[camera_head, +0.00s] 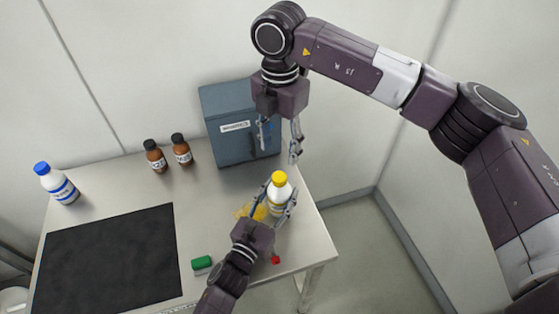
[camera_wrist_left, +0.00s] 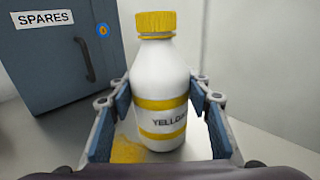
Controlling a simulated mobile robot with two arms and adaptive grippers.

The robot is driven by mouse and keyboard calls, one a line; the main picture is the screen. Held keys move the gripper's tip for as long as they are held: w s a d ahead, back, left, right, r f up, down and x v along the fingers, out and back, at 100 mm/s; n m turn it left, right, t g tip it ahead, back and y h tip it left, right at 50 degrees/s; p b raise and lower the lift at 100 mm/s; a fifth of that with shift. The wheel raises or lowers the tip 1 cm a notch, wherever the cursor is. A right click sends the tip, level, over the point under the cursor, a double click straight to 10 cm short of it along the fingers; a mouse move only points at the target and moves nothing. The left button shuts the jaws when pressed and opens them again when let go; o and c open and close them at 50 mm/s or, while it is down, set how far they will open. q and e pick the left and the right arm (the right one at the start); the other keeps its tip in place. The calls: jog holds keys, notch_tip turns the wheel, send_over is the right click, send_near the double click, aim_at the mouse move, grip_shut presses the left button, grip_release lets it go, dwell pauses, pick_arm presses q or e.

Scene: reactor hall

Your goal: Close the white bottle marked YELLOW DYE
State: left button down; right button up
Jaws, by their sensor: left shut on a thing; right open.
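The white bottle (camera_head: 281,194) with yellow bands stands upright near the table's right edge. In the left wrist view the bottle (camera_wrist_left: 160,85) shows part of a label reading YELLO. A yellow cap (camera_head: 279,177) sits on its mouth; in the left wrist view the cap (camera_wrist_left: 156,23) looks level, but I cannot tell how tight it is. My left gripper (camera_head: 274,205) is shut on the bottle's body, one finger on each side. My right gripper (camera_head: 280,150) is open and empty, pointing down above and behind the bottle, in front of the grey cabinet.
A yellow spill (camera_head: 250,210) lies beside the bottle. The SPARES cabinet (camera_head: 225,140) stands behind. Two brown bottles (camera_head: 155,157) (camera_head: 181,150) and a blue-capped bottle (camera_head: 57,184) stand left. A black mat (camera_head: 105,260), green block (camera_head: 202,264) and small red object (camera_head: 276,260) lie in front.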

jog(key=shift+r, duration=1.35)
pick_arm(q)
jog(key=c, duration=1)
grip_release()
jog(key=shift+o, duration=0.2)
jog(key=v, duration=1.2)
jog(key=shift+a, duration=0.1)
